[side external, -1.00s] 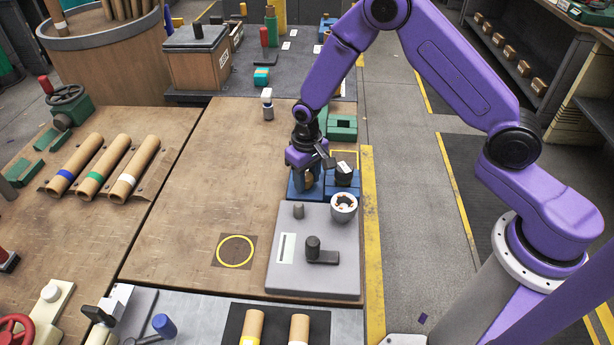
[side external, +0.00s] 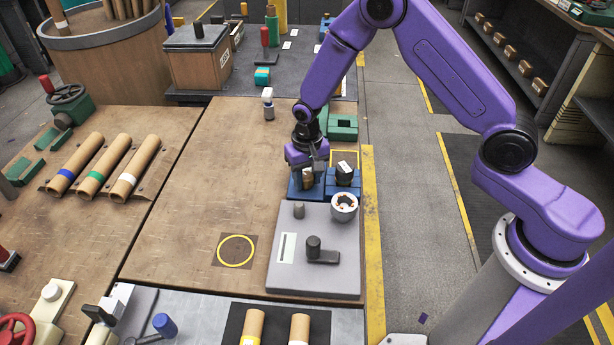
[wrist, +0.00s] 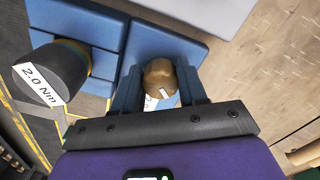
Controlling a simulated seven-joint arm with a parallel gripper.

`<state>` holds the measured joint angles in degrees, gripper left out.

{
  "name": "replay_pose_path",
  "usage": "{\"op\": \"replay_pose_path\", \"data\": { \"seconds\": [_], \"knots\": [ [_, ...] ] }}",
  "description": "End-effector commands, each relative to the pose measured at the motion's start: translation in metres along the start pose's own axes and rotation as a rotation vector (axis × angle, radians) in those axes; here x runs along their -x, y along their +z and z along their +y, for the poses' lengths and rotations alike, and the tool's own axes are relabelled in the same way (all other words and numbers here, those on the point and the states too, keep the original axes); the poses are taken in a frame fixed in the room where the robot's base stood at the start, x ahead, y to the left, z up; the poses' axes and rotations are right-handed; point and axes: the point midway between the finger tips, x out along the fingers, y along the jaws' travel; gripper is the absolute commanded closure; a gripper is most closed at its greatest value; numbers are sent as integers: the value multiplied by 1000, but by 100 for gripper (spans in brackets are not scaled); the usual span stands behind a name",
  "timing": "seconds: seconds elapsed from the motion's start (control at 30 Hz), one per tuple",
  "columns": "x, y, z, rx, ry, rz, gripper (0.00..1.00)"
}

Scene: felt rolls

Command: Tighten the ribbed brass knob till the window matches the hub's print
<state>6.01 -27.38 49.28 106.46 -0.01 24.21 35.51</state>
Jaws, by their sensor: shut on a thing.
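The ribbed brass knob (wrist: 160,76) stands on a blue block (wrist: 165,42), with my gripper (wrist: 160,88) shut around its sides. In the side external view the knob (side external: 308,177) shows small below my gripper (side external: 307,170). A white window (wrist: 150,103) with part of a dark character peeks out beside the knob; its full reading is hidden. The dark round hub (wrist: 52,68) stands beside it on another blue block, with a white label printed "2.0 Nm". The hub (side external: 344,172) is right of my gripper in the side external view.
A grey plate (side external: 337,279) with a dark handle (side external: 321,254) lies in front of the blue blocks, and a white cup-like ring (side external: 344,207) is close to the hub. A green block (side external: 342,127) is behind.

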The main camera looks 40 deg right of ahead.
Motion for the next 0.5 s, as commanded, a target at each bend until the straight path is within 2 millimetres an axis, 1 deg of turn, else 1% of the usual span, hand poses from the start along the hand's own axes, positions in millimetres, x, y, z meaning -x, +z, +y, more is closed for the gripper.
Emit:
{"op": "replay_pose_path", "data": {
  "seconds": [0.07, 0.1, 0.13, 0.5],
  "knots": [
    [0, 3, 0, 3, 4, -6, 89],
    [0, 3, 0, 4, 4, -6, 45],
    [0, 3, 0, 4, 3, -6, 35],
    [3, 1, 0, 2, 1, -1, 35]
  ]
}}
